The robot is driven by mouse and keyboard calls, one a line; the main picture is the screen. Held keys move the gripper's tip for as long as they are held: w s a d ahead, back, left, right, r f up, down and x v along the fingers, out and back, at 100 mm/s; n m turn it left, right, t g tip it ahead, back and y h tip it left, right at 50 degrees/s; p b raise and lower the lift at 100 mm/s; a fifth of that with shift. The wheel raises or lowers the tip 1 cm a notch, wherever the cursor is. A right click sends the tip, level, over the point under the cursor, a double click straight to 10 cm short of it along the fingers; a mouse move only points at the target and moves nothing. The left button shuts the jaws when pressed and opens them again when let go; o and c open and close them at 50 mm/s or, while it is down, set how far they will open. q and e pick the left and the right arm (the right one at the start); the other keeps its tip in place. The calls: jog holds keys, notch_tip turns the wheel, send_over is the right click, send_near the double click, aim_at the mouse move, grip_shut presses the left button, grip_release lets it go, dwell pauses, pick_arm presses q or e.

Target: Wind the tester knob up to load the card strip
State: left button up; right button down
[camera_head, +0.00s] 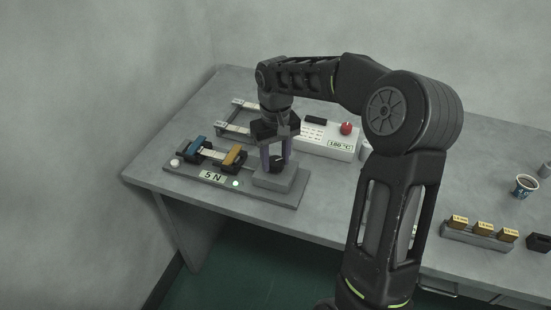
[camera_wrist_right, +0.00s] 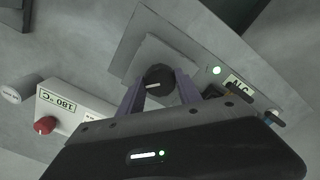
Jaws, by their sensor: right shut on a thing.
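The tester (camera_head: 285,199) is a grey plate near the table's front left edge. Its black knob (camera_head: 277,164) stands on a raised grey block (camera_head: 287,181). In the right wrist view the knob (camera_wrist_right: 158,76) is round with a pale pointer line. My right gripper (camera_head: 276,158) points down and is shut on the knob, one purple finger on each side. The pale card strip (camera_head: 212,153) spans between a blue clamp (camera_head: 196,144) and an orange clamp (camera_head: 233,155). My left gripper is out of view.
Behind the tester stands a white heater box (camera_head: 330,138) with a red knob (camera_head: 346,128) and a 180 °C display. A rail frame (camera_head: 233,128) lies to its left. At the right are a rack of small blocks (camera_head: 478,234) and a patterned cup (camera_head: 525,186).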

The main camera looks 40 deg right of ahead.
aim_at(275, 160)
dwell(0.3)
jog(key=c, duration=0.8)
grip_release()
jog(key=shift+r, duration=0.1)
notch_tip(275, 160, up, 8)
jog(key=shift+f, duration=0.15)
dwell(0.8)
